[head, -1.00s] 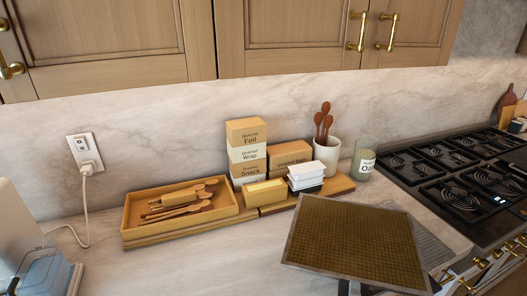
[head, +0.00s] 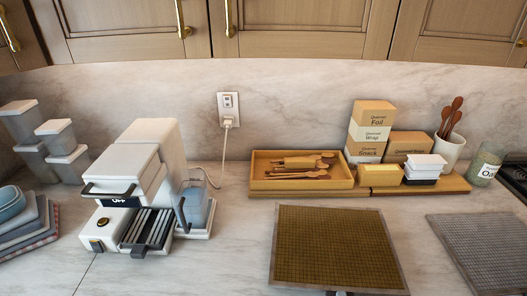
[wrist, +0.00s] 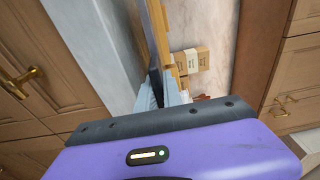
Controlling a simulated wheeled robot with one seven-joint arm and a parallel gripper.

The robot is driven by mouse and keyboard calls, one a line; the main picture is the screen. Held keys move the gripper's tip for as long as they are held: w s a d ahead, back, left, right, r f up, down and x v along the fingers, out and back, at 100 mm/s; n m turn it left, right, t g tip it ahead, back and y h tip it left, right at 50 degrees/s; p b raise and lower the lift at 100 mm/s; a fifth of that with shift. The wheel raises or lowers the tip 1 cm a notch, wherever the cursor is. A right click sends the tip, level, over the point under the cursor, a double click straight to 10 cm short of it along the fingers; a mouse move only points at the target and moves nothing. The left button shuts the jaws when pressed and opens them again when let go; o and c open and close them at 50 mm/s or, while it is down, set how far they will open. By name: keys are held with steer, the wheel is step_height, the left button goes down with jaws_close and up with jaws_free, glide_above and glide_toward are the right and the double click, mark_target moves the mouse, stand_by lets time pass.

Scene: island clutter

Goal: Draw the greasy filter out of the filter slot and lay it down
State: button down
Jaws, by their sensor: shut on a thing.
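The greasy filter (head: 338,245) is a square brown mesh panel with a thin metal frame. In the head view it is held out over the counter in front of the wooden tray; I cannot tell its height above the counter. My gripper (wrist: 160,92) is shut on the filter, which shows nearly edge-on in the wrist view (wrist: 159,35). In the head view only a dark bit of the gripper shows at the filter's near edge. The filter slot is not in view.
A grey mesh panel (head: 485,252) lies on the counter to the right. A white appliance (head: 140,190) stands left, with folded cloths (head: 30,232) beyond. A wooden tray of utensils (head: 262,184), boxes (head: 370,125) and a crock (head: 448,150) line the back. Bare counter lies between appliance and filter.

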steer(key=shift+w+d+n+y, duration=0.1)
steer(key=shift+d+n+y, duration=0.2)
steer(key=shift+y, duration=0.2)
steer(key=shift+w+d+p, duration=0.2)
steer(key=shift+p, duration=0.15)
steer(key=shift+w+d+r+n+y+p, duration=0.35)
steer(key=shift+w+r+y, duration=0.25)
steer(key=shift+w, duration=0.25)
steer(key=shift+f, duration=0.1)
